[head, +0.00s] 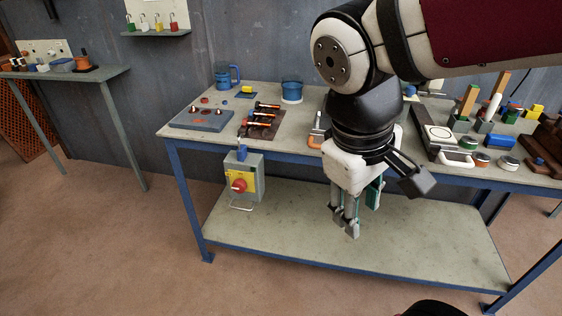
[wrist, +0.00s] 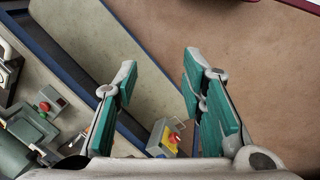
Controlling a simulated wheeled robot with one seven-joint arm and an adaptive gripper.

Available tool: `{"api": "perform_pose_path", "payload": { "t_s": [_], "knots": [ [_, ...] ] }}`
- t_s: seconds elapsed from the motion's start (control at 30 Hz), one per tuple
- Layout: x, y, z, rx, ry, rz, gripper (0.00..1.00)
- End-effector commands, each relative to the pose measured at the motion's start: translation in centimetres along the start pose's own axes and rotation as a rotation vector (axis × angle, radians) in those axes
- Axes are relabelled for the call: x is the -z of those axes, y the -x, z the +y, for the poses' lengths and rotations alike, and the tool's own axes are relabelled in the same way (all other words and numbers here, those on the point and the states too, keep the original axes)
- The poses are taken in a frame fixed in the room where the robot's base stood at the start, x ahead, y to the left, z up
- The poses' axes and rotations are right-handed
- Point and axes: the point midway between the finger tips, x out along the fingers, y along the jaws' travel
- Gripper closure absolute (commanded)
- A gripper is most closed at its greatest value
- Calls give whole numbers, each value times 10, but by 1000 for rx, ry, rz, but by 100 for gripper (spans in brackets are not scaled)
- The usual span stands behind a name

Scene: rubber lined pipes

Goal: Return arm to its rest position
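My gripper (head: 354,222) hangs from my arm in front of the workbench (head: 290,154), pointing down past its front edge, above the level of the lower shelf (head: 300,235). In the wrist view my gripper (wrist: 158,75) shows two green-padded fingers spread apart, with nothing between them. It is open and empty. My arm comes in from the upper right of the head view and covers part of the tabletop.
A grey box with a red knob (head: 238,185) hangs at the bench front, left of my gripper. The tabletop holds a blue mug (head: 226,75), a blue pot (head: 292,90), tools and several blocks. A side shelf (head: 65,73) stands left. Brown floor (head: 110,250) is free in front.

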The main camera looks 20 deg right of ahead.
Motion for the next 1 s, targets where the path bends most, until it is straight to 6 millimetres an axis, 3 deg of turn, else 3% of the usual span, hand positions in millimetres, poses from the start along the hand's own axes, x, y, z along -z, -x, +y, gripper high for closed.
{"api": "perform_pose_path", "payload": {
  "t_s": [0.2, 0.37, 0.47, 0.73, 0.9, 1.0],
  "knots": [
    [-25, 17, -37, 163, -182, 152, 63],
    [-30, 23, -50, 215, -235, 201, 63],
    [-32, 34, -49, 220, -243, 221, 63],
    [-33, 86, -36, 201, -248, 307, 63],
    [-28, 98, -33, 200, -249, 339, 58],
    [-10, 97, -37, 234, -252, 357, 58]
  ]
}}
